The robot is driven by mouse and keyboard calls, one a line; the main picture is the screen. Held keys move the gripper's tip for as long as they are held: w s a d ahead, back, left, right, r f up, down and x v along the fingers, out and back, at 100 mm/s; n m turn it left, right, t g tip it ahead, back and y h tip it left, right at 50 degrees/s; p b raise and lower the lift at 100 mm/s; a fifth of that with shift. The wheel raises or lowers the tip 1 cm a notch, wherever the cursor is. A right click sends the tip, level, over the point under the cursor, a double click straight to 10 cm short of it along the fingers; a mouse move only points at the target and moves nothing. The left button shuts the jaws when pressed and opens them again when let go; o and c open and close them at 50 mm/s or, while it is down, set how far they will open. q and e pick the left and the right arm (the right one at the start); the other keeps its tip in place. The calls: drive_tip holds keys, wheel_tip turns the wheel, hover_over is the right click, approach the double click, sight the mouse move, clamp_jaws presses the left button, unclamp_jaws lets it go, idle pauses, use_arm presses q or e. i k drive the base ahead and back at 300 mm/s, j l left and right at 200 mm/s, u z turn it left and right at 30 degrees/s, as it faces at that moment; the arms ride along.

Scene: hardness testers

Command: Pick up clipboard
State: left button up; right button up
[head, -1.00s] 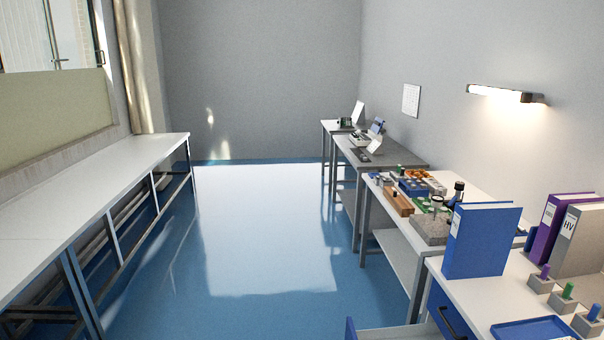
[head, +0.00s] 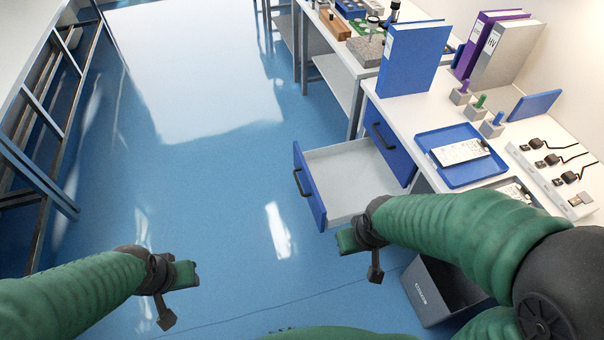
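I cannot pick out the clipboard for certain. A flat item with a printed white sheet (head: 513,189) lies on the right-hand bench, partly hidden by my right arm; it may be the clipboard. The finger gaps are not clear.
A blue-fronted drawer (head: 345,183) stands open and empty. A grey bin (head: 428,292) is under my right arm. Binders (head: 410,62) stand on the bench, with small blocks with coloured pegs (head: 478,108) and a white strip with plugged cables (head: 545,178). Floor to the left is clear.

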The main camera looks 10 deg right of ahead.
sight(462, 152)
drive_tip(key=z, duration=1.6)
